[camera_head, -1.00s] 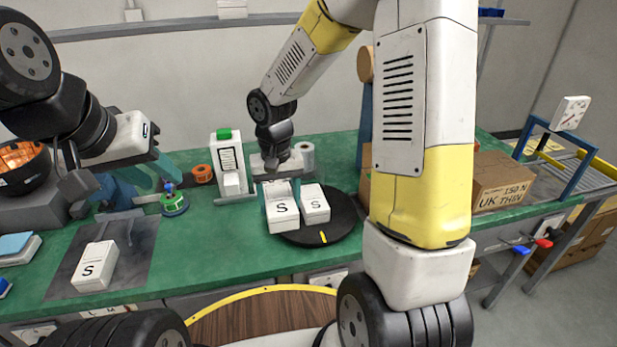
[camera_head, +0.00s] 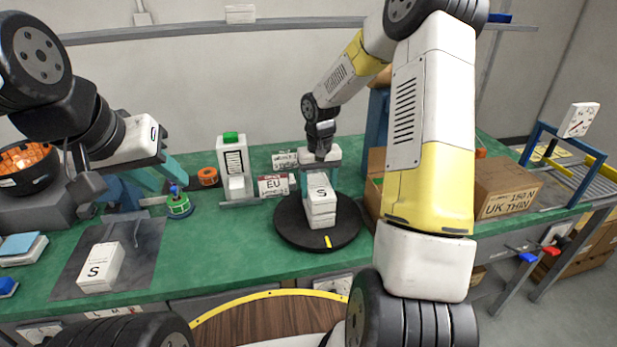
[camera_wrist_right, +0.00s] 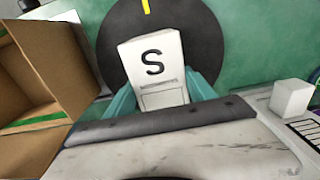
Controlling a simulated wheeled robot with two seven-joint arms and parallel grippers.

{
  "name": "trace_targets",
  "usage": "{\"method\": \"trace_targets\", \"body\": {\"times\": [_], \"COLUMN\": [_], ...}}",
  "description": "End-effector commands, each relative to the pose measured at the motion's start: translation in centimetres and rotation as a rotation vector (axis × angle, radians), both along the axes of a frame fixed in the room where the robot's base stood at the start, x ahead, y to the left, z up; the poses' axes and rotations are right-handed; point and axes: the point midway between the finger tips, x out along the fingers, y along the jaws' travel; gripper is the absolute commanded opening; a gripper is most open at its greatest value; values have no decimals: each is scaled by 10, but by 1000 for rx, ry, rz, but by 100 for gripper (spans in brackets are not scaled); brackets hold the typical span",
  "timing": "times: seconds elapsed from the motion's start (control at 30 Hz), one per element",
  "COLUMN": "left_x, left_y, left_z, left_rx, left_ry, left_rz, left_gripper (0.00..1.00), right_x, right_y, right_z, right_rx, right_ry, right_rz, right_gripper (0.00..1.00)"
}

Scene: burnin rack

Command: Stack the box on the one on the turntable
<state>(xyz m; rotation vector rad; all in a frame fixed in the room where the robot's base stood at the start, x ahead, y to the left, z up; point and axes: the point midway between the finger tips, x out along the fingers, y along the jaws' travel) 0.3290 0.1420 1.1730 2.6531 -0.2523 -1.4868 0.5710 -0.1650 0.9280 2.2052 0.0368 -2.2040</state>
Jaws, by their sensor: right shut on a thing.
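My right gripper (camera_head: 320,178) is shut on a white box marked S (camera_head: 321,194), and the same box shows between its teal fingers in the right wrist view (camera_wrist_right: 152,62). The held box is over a second white box (camera_head: 321,221) on the black turntable (camera_head: 290,230). The two look lined up; I cannot tell whether the upper one rests on the lower. In the wrist view the held box hides the lower one. My left gripper (camera_head: 150,190) is open and empty at the left, above the bench.
Another S box (camera_head: 101,267) lies on a dark mat (camera_head: 140,240) at the left. An open carton (camera_wrist_right: 35,85) is beside the turntable. The green bench (camera_head: 230,260) in front is clear.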

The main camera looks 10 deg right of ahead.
Motion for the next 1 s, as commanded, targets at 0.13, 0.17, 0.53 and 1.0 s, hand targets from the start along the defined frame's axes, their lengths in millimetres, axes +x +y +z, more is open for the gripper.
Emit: {"method": "trace_targets", "body": {"times": [0.13, 0.17, 0.53, 1.0], "left_x": [0, 0, 0, 0], "left_y": [0, 0, 0, 0], "left_z": [0, 0, 0, 0], "left_rx": [0, 0, 0, 0], "left_ry": [0, 0, 0, 0], "left_rz": [0, 0, 0, 0], "left_gripper": [36, 36, 36, 36], "right_x": [0, 0, 0, 1], "right_y": [0, 0, 0, 0], "right_z": [-6, -6, -9, 8], "right_rx": [-1, -1, 0, -1], "right_ry": [-1, -1, 0, -4], "right_rz": [0, 0, 0, -1], "right_gripper": [16, 16, 85, 85]}}
